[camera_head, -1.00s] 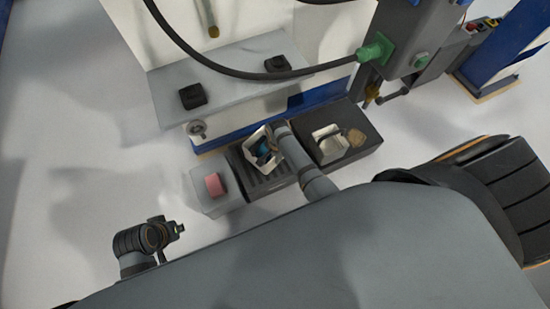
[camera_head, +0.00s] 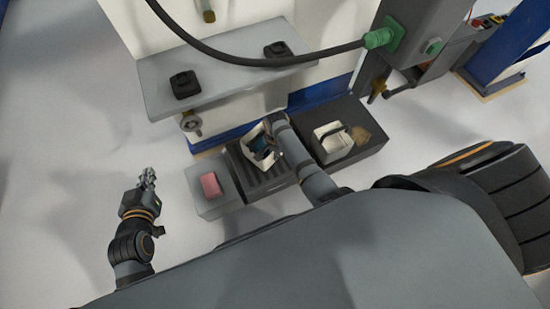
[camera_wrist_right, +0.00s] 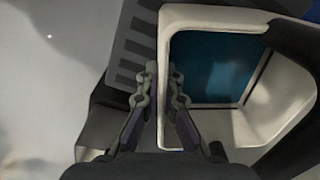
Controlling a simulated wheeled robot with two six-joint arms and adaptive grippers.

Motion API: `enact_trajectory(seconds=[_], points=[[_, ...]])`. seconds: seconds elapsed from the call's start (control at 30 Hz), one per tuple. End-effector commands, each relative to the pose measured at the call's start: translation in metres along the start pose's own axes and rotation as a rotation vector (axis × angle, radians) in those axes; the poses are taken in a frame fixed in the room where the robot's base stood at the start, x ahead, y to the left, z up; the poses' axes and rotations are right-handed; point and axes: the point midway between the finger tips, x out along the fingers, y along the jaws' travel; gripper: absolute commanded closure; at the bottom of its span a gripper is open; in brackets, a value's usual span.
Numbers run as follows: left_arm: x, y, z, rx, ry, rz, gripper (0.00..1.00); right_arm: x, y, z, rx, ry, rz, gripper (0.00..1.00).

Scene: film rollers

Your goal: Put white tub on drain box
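The white tub (camera_head: 249,139), with a blue inside, is over the dark slatted drain box (camera_head: 275,184) in the head view; whether it rests fully on it is hard to see. In the right wrist view the tub (camera_wrist_right: 235,17) fills the right side, with the slats (camera_wrist_right: 127,62) beside it. My right gripper (camera_wrist_right: 161,72) has one finger on each side of the tub's near-left wall, close against it. My right arm hides part of the tub in the head view. My left gripper (camera_head: 148,175) is away at the left over the floor, its fingers too small to read.
A grey box (camera_head: 222,205) with a pink block (camera_head: 210,185) stands left of the drain box. A dark box (camera_head: 374,148) at right holds another white container (camera_head: 331,147) and a brown item (camera_head: 361,134). A grey machine shelf (camera_head: 225,78) and a hanging cable (camera_head: 240,62) are behind.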

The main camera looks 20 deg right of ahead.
Motion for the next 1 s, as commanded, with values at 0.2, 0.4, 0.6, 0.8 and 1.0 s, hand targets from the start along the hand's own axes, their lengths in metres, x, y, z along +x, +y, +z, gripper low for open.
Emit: enact_trajectory(seconds=[0.2, 0.4, 0.6, 0.8, 1.0], points=[[0.0, -0.002, -0.064, 0.02, 0.248, -0.008, 1.0, 0.006, -0.001, 0.0, 0.0, 0.0, -0.003, 1.0], [-0.013, -0.001, -0.119, 0.039, 0.469, -0.012, 1.0, 0.012, -0.001, 0.0, 0.0, 0.0, -0.002, 1.0], [-0.034, 0.001, -0.165, 0.055, 0.666, -0.012, 1.0, 0.016, 0.0, 0.0, 0.0, 0.0, -0.002, 1.0], [-0.058, 0.004, -0.201, 0.071, 0.843, -0.011, 1.0, 0.02, 0.0, 0.0, 0.0, 0.0, -0.002, 1.0], [-0.084, 0.007, -0.228, 0.085, 0.999, -0.007, 1.0, 0.024, 0.0, 0.0, 0.0, 0.0, -0.002, 1.0]])
